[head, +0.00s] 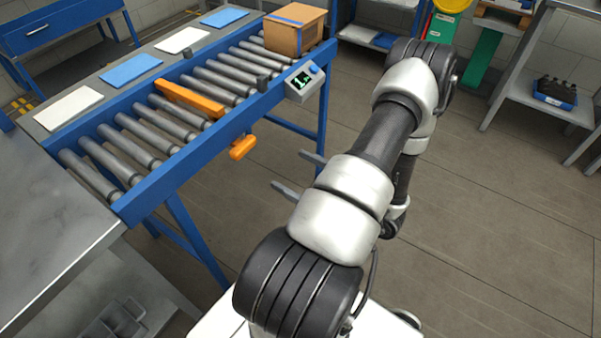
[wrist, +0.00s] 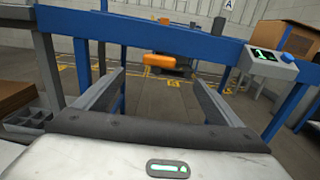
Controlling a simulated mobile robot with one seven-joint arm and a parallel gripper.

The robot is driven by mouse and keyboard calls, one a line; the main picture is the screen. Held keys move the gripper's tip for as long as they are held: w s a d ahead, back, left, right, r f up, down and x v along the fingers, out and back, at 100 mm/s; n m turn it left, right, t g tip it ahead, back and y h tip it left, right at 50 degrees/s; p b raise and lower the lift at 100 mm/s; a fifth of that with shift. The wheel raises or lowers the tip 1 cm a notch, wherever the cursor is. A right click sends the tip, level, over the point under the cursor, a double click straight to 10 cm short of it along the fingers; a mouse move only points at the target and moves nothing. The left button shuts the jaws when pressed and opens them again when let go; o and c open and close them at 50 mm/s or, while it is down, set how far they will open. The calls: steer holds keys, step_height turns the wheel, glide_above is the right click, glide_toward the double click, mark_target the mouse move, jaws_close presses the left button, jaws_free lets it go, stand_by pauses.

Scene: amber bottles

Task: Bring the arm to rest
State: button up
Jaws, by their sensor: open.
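My arm rises from my base in the head view and is folded, with its white and black links over the open floor right of the conveyor. My gripper (head: 288,172) shows as two grey fingers sticking out to the left from behind the arm. In the wrist view my gripper (wrist: 154,80) has its two fingers wide apart with nothing between them. It faces the blue side rail of the conveyor (wrist: 190,40) and is apart from it. The gripper's body is mostly hidden behind the arm in the head view.
The roller conveyor (head: 165,173) carries a cardboard box (head: 293,32) at its far end and an orange stop bar (head: 190,98). A display unit (head: 304,82) is on its near rail. A metal table (head: 45,225) stands at left. A shelf with dark bottles (head: 555,92) is at right. Floor (head: 480,220) at right is clear.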

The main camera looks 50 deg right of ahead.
steer(key=shift+s, duration=0.6)
